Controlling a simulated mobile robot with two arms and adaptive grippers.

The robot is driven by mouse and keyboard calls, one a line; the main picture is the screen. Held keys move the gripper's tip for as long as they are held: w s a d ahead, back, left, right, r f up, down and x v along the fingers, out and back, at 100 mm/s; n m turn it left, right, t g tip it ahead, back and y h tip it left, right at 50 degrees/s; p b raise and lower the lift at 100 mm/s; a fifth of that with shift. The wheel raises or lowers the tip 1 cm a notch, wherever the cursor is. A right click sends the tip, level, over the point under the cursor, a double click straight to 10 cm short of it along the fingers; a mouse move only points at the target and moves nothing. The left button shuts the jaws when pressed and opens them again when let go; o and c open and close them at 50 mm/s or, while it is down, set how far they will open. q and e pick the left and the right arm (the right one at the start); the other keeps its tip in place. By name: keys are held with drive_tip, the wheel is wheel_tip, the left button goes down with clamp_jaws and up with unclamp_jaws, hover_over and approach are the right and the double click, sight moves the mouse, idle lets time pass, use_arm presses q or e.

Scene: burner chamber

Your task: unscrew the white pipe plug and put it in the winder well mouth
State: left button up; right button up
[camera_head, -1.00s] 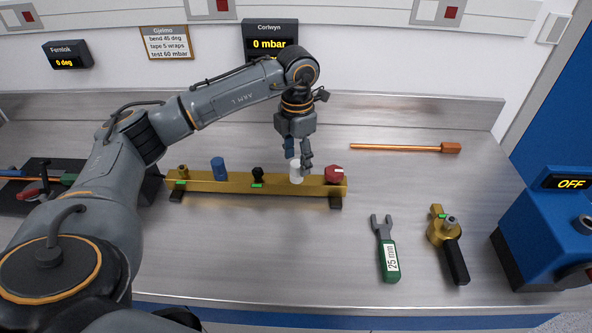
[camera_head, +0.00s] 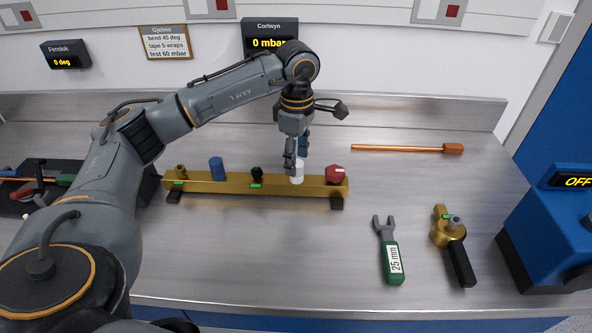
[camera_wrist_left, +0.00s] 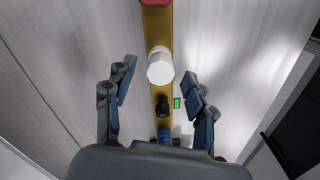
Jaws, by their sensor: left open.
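The white pipe plug (camera_head: 297,172) stands upright on the brass manifold bar (camera_head: 215,184), between a black fitting and a red knob. My left gripper (camera_head: 297,160) points down over the plug, its fingers at about the plug's top. In the left wrist view the plug (camera_wrist_left: 160,66) lies between and beyond the two spread fingers of my left gripper (camera_wrist_left: 158,85), with a gap on both sides. The left gripper is open and empty. My right gripper is not in view. I cannot identify a winder well mouth for certain.
A blue plug (camera_head: 217,168), a black fitting (camera_head: 257,173) and a red knob (camera_head: 335,173) share the bar. A green-handled 25 mm wrench (camera_head: 390,255), a brass tool (camera_head: 450,235), a copper rod (camera_head: 400,148) and a blue machine (camera_head: 550,235) stand right. The bench front is clear.

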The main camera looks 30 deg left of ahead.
use_arm(q)
drive_tip(key=shift+f+b, duration=0.95)
drive_tip(key=shift+f, duration=0.35)
drive_tip(key=shift+r, duration=0.1)
drive_tip(key=c, duration=0.7)
clamp_jaws()
